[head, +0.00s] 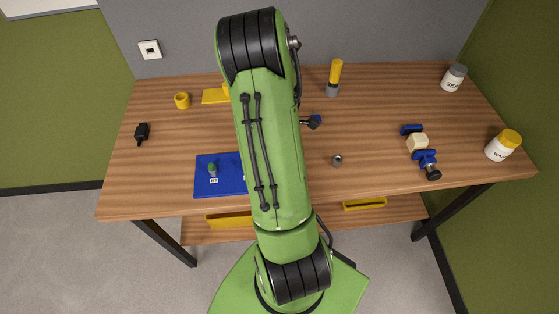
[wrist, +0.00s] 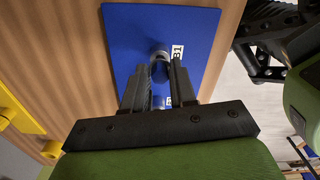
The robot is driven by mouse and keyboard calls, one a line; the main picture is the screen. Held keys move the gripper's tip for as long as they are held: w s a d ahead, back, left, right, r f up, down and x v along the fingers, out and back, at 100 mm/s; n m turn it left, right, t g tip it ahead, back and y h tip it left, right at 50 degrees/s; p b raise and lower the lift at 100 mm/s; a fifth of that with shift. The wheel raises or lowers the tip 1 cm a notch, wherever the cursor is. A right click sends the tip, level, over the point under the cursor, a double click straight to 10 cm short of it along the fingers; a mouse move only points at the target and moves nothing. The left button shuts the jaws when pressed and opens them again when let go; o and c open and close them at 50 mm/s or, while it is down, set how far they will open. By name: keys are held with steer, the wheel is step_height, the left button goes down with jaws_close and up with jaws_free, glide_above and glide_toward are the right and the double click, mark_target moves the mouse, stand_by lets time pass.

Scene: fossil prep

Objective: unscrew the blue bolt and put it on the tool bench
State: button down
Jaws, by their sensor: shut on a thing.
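The blue plate (head: 202,187) lies on the wooden tool bench (head: 150,180) in the head view, left of my arm, which hides its right part. A green bolt (head: 212,168) stands on the plate beside a small white label. In the wrist view the blue plate (wrist: 205,28) also shows. My gripper (wrist: 158,78) is over it, with its two black fingers closed on the blue bolt (wrist: 158,69), which stands by a white label. The fingers hide most of the bolt, and I cannot tell how deep it sits. My arm hides the gripper in the head view.
A yellow cup (head: 182,101) and a black tool (head: 141,132) lie left. A yellow-handled tool (head: 334,76), a small metal part (head: 337,160), a blue-jawed clamp (head: 428,160) and two white jars (head: 453,78) (head: 500,150) stand right. Bare wood lies between them.

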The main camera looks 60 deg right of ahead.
steer(key=shift+r+p, duration=1.35)
steer(key=shift+r, duration=0.7)
